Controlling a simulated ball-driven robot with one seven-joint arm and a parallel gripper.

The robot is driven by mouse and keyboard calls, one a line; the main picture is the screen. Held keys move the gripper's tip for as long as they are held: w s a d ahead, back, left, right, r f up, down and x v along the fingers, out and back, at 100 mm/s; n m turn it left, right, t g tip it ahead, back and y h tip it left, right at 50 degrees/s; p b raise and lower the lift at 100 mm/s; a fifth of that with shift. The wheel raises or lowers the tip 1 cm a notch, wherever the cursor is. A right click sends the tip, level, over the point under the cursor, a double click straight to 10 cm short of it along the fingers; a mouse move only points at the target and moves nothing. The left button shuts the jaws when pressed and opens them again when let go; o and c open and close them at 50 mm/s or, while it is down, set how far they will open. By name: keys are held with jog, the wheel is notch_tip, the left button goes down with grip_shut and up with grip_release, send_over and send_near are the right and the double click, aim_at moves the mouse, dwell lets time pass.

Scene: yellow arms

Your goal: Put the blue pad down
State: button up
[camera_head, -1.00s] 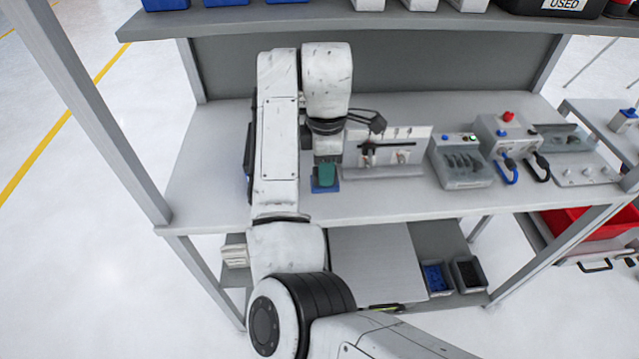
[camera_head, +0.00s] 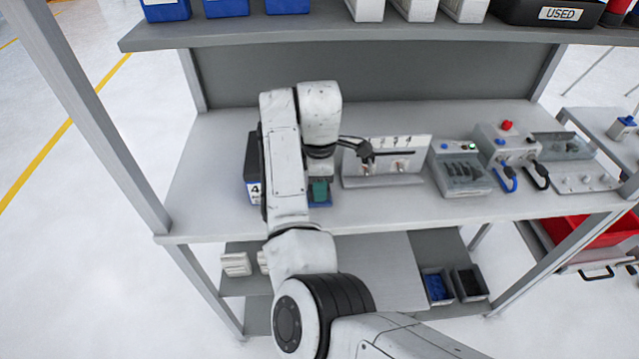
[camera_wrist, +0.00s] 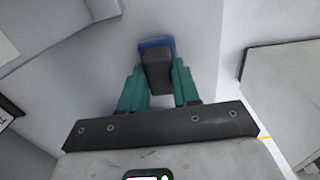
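The blue pad (camera_wrist: 152,43) has a dark grey block (camera_wrist: 158,72) on it in the wrist view. My gripper (camera_wrist: 159,68) has its teal fingers against both sides of this block, so it is shut on the pad's grip. In the head view the blue pad (camera_head: 325,203) shows at the fingertips of my gripper (camera_head: 319,190), over the front part of the grey worktop (camera_head: 400,205). I cannot tell whether its underside touches the worktop. My arm hides part of it.
A numbered fixture board (camera_head: 385,178) stands just right of my gripper. A dark bin marked 4 (camera_head: 253,190) is left, partly behind my arm. A control box with a red button (camera_head: 507,126) is further right. A shelf (camera_head: 400,30) hangs above. The worktop's left end is clear.

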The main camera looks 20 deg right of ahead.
jog(key=o, duration=0.5)
jog(key=shift+s+f, duration=0.15)
jog(key=shift+f, duration=0.35)
jog(key=shift+c, duration=0.2)
jog(key=shift+f, duration=0.15)
jog(key=shift+f+b, duration=0.35)
jog(key=shift+b, duration=0.6)
notch_tip(320, 180, up, 17)
jog(key=p, duration=0.3)
jog(key=shift+f, duration=0.2)
